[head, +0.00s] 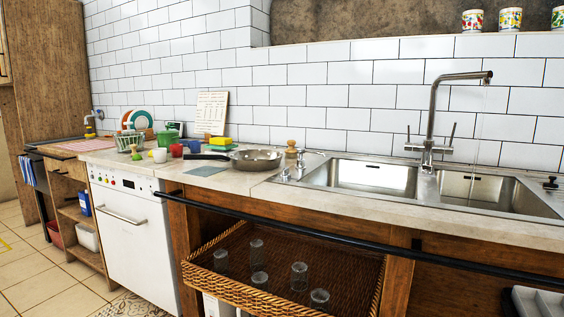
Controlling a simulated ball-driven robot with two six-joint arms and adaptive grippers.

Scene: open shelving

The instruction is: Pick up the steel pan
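The steel pan (257,161) sits on the pale countertop, left of the sink. Its dark handle (206,156) points to the left. The pan looks upright and shallow, with its open side up. Neither of my grippers shows in the head view.
A double sink (374,178) with a tall faucet (432,120) is right of the pan. A dark rail (330,230) runs along the counter front, above a wicker tray (225,290) of glasses.

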